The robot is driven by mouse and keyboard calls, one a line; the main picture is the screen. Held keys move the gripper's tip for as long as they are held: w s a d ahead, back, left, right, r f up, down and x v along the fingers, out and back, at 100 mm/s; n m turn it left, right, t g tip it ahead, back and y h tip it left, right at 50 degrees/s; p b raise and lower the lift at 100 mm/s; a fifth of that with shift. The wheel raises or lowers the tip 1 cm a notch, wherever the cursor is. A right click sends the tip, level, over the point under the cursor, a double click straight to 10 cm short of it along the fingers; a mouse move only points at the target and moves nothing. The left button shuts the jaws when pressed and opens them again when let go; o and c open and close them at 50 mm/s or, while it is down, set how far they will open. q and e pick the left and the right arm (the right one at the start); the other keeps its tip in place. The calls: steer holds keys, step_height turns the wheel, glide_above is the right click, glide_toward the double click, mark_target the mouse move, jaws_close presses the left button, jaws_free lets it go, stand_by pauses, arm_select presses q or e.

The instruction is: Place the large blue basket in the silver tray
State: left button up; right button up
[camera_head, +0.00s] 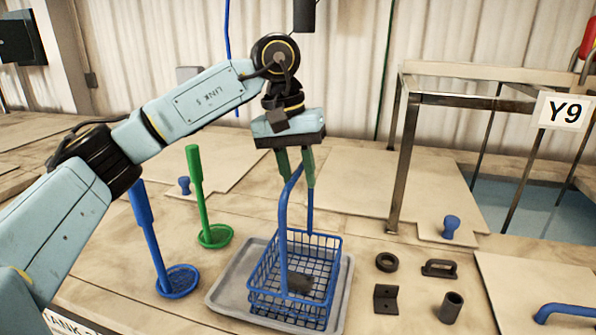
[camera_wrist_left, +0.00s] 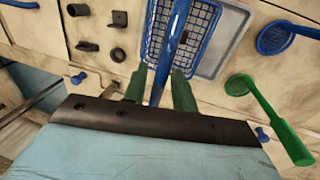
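The large blue basket (camera_head: 262,283) stands within the outline of the silver tray (camera_head: 228,285), upright, with a dark part inside. Its bottom appears to rest on the tray, though a small gap cannot be ruled out. It also shows in the left wrist view (camera_wrist_left: 193,38), beside the tray's rim (camera_wrist_left: 232,38). My left gripper (camera_head: 295,168) is above the basket, pointing down. Its two green fingers stand apart on either side of the top of the blue handle (camera_wrist_left: 163,82), with a narrow gap visible. My right gripper is not in view.
A green dipper (camera_head: 198,190) and a blue dipper (camera_head: 150,235) stand left of the tray. A black ring (camera_head: 387,262), bracket (camera_head: 386,299), handle (camera_head: 439,268) and cylinder (camera_head: 451,307) lie to the right. A metal frame (camera_head: 402,165) stands over an open tank at the back right.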

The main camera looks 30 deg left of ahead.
arm_select(q)
steer(key=shift+o, duration=0.4)
steer(key=shift+r, duration=0.1)
steer(key=shift+r, duration=0.25)
step_height(320, 180, up, 12)
steer(key=a+p, duration=0.1)
steer(key=a, duration=0.1)
steer(key=shift+s+f, duration=0.25)
steer(key=shift+s, duration=0.05)
